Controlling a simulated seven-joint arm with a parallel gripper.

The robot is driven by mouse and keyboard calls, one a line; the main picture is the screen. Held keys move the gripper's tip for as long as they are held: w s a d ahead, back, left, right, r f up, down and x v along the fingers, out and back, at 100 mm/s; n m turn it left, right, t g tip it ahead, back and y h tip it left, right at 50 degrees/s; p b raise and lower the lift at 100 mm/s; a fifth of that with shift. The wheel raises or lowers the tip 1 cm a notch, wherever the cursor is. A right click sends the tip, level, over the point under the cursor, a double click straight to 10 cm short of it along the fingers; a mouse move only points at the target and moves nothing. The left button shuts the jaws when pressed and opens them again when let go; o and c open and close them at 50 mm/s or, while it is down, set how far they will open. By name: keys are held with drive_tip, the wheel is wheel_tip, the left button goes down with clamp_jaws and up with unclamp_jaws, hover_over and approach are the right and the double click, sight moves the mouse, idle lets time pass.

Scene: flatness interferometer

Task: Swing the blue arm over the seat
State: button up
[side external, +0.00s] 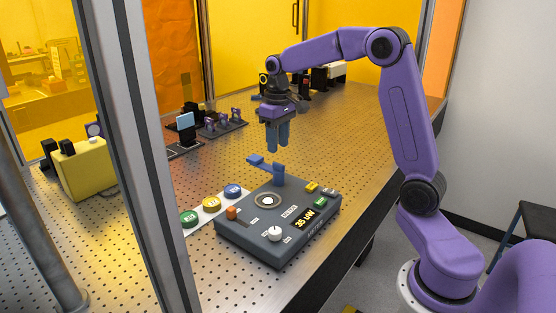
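The dark grey instrument box (240,231) sits on the perforated metal table. The blue arm (262,164) stands on a blue post at the back of the box. It points to the left, with its free end beyond the back edge, clear of the seat.
The box top also carries an orange knob (231,212), a white knob (275,233) and a lit display (304,218). Green, yellow and blue round pieces (211,204) lie to its left. Optical mounts (222,125) stand behind. A metal frame post (140,150) crosses the foreground.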

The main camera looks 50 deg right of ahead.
sight(278, 163)
wheel_tip(278, 163, down, 6)
drive_tip(key=shift+f, duration=0.1)
idle(0.4)
clamp_jaws()
